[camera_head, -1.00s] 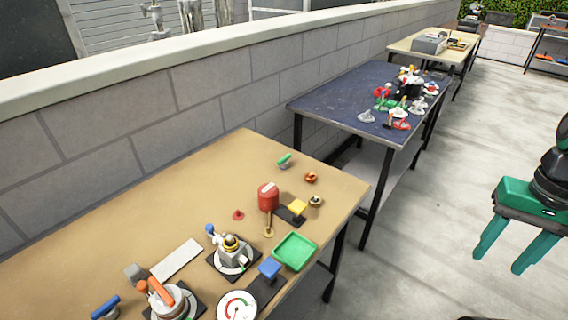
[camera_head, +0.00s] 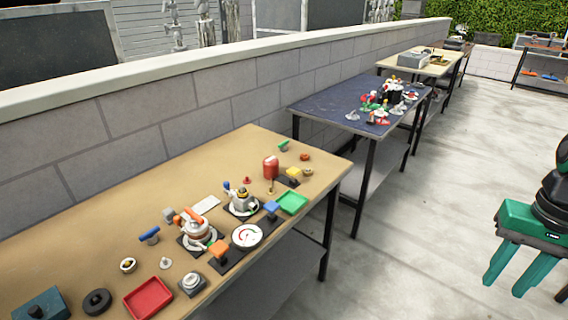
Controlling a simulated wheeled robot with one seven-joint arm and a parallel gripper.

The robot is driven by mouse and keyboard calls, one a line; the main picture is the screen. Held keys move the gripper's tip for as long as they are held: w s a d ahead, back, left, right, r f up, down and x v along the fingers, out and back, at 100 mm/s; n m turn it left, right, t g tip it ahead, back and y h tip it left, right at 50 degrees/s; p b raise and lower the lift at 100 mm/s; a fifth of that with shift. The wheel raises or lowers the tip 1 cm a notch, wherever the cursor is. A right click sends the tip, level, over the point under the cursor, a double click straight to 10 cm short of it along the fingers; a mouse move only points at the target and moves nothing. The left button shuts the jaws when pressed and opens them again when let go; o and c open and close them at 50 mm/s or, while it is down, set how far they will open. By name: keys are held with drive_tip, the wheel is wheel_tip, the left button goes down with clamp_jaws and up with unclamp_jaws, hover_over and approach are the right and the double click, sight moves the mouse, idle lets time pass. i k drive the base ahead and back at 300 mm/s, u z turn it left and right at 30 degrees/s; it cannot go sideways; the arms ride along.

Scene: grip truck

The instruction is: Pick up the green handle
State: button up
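A small green handle (camera_head: 283,146) stands near the far back corner of the tan table (camera_head: 120,195), behind a red cylinder-like part. Its lower part is too small to make out clearly. There is also green on the blue table's cluster of parts, too small to tell apart. My gripper (camera_head: 506,287) hangs at the right edge over the concrete floor, well away from the tables. Its two teal fingers are apart with nothing between them.
The tan table holds a red cylinder (camera_head: 270,166), a green tray (camera_head: 292,202), a white gauge (camera_head: 246,236), a red tray (camera_head: 148,298) and several valves. A blue table (camera_head: 330,108) stands beyond.

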sight(283, 148)
drive_tip(key=u, duration=0.15)
drive_tip(key=k, duration=0.2)
drive_tip(key=z, duration=0.9)
drive_tip(key=i, duration=1.15)
drive_tip(key=u, duration=0.5)
drive_tip(key=i, duration=1)
drive_tip(key=u, duration=0.75)
